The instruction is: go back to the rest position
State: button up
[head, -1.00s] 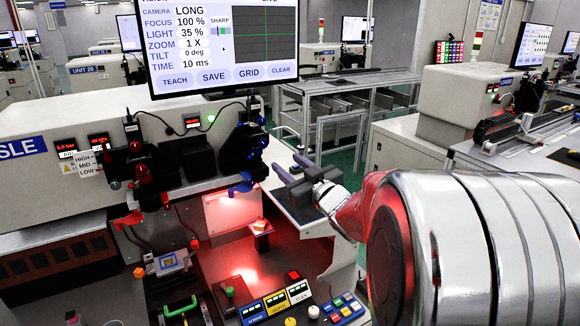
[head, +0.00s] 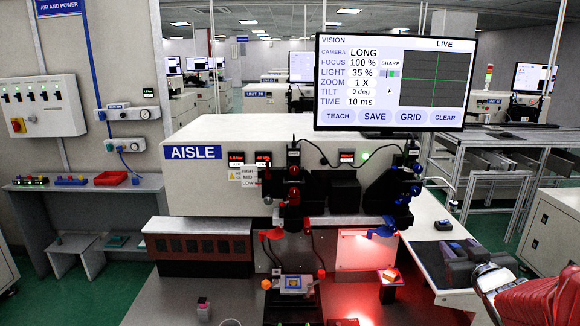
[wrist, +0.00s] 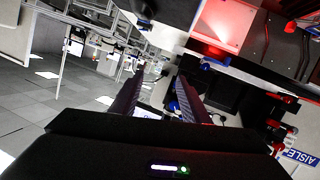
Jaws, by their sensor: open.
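My gripper (head: 452,256) is at the lower right of the head view, in front of the grey side shelf of the machine. Its two dark fingers are apart with nothing between them. In the wrist view my gripper (wrist: 158,92) also shows two dark, separated fingers. The red and silver arm (head: 520,300) enters from the right edge. The AISLE machine (head: 215,205) stands ahead with a monitor (head: 395,82) above it. The wrist view is tilted, with the AISLE sign (wrist: 303,158) at the lower right.
A lit red work area holds a small block (head: 389,275). A blue-and-yellow part (head: 293,283) sits on a fixture left of it. Red and blue camera knobs hang above. A small dark device (head: 443,225) lies on the side shelf. A wall bench (head: 90,184) stands left.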

jog(key=s+a+f+m+g+h, duration=0.1)
jog(key=s+a+f+m+g, duration=0.1)
jog(key=s+f+g, duration=0.35)
jog(key=s+a+f+m+g, duration=0.1)
jog(key=s+a+f+g, duration=0.15)
jog(key=s, duration=0.65)
jog(key=s+a+r+n+y, duration=0.1)
jog(key=s+a+r+y, duration=0.1)
jog(key=s+a, duration=0.4)
jog(key=s+a+r+n+g+y, duration=0.1)
jog(key=s+a, duration=0.6)
jog(key=a, duration=0.8)
jog(key=shift+s+a+r+n+y, duration=0.15)
jog(key=shift+a+r+n+y, duration=0.2)
jog(key=shift+r+y, duration=0.2)
jog(key=shift+c, duration=0.4)
